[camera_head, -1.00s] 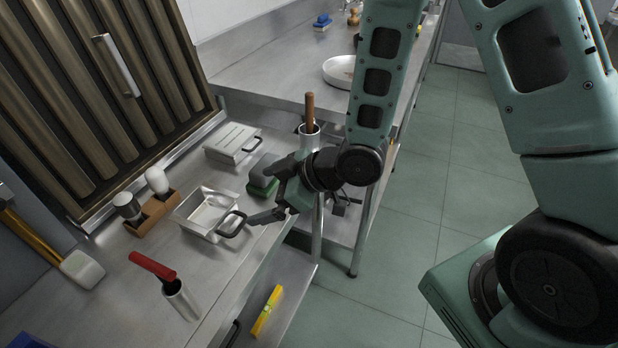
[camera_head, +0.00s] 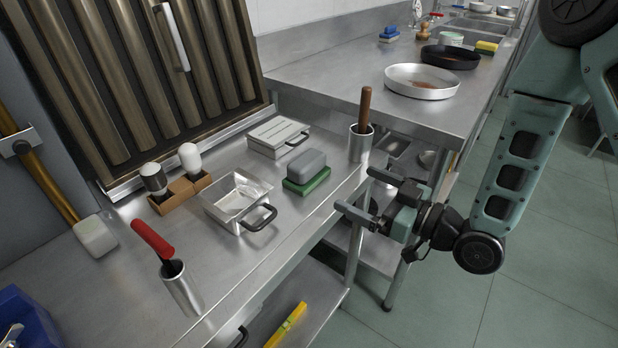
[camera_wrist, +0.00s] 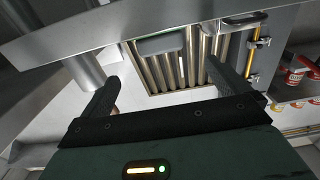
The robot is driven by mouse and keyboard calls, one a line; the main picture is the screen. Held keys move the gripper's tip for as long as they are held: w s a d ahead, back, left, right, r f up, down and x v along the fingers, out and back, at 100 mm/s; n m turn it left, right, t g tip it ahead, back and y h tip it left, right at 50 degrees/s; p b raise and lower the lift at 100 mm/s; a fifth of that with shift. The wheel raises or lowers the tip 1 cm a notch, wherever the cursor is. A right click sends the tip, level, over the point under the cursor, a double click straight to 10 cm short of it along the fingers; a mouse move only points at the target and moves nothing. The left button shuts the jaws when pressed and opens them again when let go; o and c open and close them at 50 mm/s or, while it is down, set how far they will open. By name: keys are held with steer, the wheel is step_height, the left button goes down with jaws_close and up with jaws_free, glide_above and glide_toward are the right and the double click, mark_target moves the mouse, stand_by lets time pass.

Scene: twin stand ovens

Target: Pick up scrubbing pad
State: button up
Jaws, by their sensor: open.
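The scrubbing pad (camera_head: 306,182) has a green base with a grey rounded block on top. It lies on the steel counter between a small steel pan and a metal cylinder, near the counter's front edge. My gripper (camera_head: 356,191) is open and empty, to the right of the pad and apart from it, with its fingers pointing left at the counter's front edge. In the wrist view a grey block with a greenish edge (camera_wrist: 161,44) shows beyond and between my two fingers (camera_wrist: 163,72); it looks like the pad.
The steel pan (camera_head: 225,210) with a black handle stands left of the pad. A lidded pan (camera_head: 277,133) is behind it. The steel cylinder (camera_head: 360,147) with a wooden handle stands close on its right. A red-handled tool (camera_head: 153,240) stands in another cylinder at front left.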

mark_target(316, 167)
steer(key=a+b, duration=0.1)
steer(key=b, duration=0.3)
steer(key=w+b, duration=0.1)
steer(key=b, duration=0.4)
steer(key=shift+w+a+f, duration=0.1)
steer(key=shift+a+f, duration=0.2)
steer(key=shift+a, duration=0.05)
steer(key=x, duration=0.4)
steer(key=shift+r, duration=0.35)
steer(key=shift+x, duration=3.05)
steer(key=c, duration=1)
